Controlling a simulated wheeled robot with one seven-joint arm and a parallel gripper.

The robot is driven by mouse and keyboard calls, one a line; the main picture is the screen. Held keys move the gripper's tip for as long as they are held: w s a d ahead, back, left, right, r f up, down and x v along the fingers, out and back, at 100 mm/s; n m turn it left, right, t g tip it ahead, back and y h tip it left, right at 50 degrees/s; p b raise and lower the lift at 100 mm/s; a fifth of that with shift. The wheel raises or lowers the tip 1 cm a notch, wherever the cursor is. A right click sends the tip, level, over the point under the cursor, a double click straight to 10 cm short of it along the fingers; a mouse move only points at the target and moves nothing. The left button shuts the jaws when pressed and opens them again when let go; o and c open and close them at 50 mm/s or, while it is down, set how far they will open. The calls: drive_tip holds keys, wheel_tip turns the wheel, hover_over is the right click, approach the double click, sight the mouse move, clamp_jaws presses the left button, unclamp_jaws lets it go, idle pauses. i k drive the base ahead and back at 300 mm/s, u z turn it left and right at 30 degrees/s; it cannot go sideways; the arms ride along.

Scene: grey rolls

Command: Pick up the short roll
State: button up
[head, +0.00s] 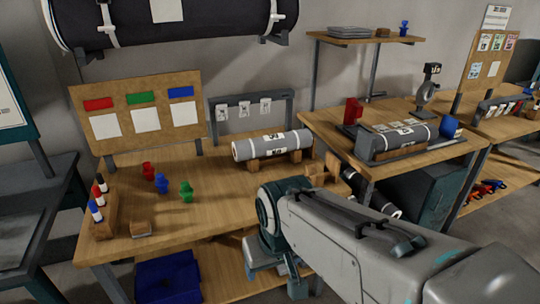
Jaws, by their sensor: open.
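Part of another grey roll (384,203) shows lower down, behind my arm. I cannot tell for certain which is the short roll. My gripper (277,277) points down at the front edge of the left workbench, in front of the cradled roll and apart from it. It is open and looks empty; its fingertips are partly hidden.
The left workbench (215,190) holds small red, blue and green pieces (161,183), a bottle rack (103,215) and a wooden block (141,229). A large dark roll (220,20) hangs above. The bench's front middle is clear.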

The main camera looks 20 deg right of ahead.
sight(272, 144)
drive_tip(key=k, duration=0.5)
drive_tip(key=z, duration=1)
drive_tip(key=i, duration=1.4)
drive_tip(key=u, duration=0.5)
drive_tip(key=i, duration=0.5)
drive_tip(key=u, duration=0.5)
